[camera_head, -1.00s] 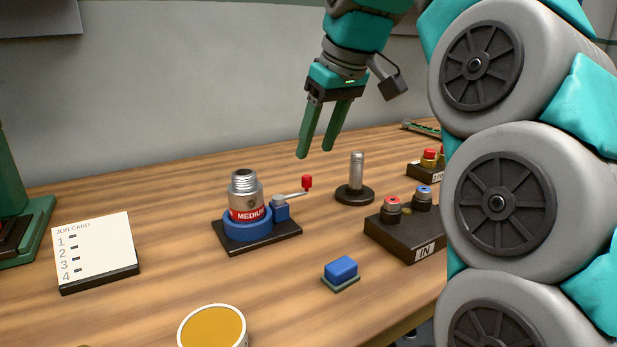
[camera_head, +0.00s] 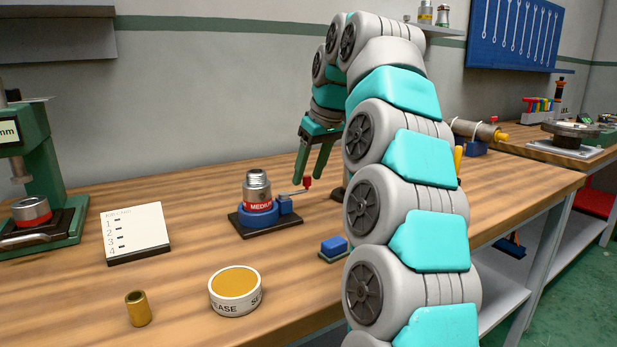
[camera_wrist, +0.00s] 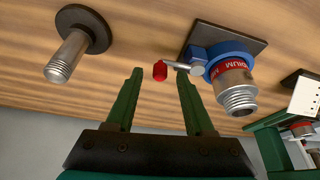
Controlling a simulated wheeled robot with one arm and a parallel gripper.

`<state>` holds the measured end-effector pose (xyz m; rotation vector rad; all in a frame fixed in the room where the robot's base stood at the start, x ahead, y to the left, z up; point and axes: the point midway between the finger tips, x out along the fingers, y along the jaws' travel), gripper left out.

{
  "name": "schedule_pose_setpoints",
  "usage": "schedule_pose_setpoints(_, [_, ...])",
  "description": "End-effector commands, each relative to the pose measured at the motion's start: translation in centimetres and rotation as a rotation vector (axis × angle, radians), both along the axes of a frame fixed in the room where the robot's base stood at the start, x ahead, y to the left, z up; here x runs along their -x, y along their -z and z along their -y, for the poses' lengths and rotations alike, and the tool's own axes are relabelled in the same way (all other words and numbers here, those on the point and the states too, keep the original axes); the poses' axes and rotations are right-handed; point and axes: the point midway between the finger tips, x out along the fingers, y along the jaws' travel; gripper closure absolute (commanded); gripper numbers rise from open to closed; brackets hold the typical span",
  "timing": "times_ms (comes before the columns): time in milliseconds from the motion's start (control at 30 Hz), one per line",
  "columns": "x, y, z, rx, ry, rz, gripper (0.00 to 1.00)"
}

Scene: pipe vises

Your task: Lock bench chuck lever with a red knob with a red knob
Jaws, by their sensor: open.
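The bench chuck (camera_head: 258,207) is a blue ring on a black base plate, with a grey threaded pipe piece (camera_head: 257,187) labelled MEDIUM standing in it. Its lever (camera_head: 293,193) sticks out to the right and ends in a red knob (camera_head: 307,182). My gripper (camera_head: 308,179) is open and empty, fingers pointing down, close to the knob. In the wrist view, the red knob (camera_wrist: 160,71) shows between the tips of the open gripper (camera_wrist: 159,72), nearer the right finger. I cannot tell whether a finger touches the lever.
A threaded post on a round black foot (camera_wrist: 70,52) stands beside the gripper. A blue block (camera_head: 333,247), a grease tin (camera_head: 235,290), a brass sleeve (camera_head: 138,308) and a job card (camera_head: 136,232) lie in front. A green press (camera_head: 45,190) stands at left. My arm hides the bench's right part.

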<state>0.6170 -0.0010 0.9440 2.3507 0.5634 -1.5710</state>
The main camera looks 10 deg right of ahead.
Motion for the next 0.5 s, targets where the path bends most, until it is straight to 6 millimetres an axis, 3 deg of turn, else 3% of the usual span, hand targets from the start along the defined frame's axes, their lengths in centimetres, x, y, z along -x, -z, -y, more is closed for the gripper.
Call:
schedule_pose_setpoints(467, [-0.90, 0.52, 0.08, 0.000, 0.000, 0.001, 0.47])
schedule_pose_setpoints(500, [-0.90, 0.53, 0.08, 0.001, 0.000, 0.000, 0.51])
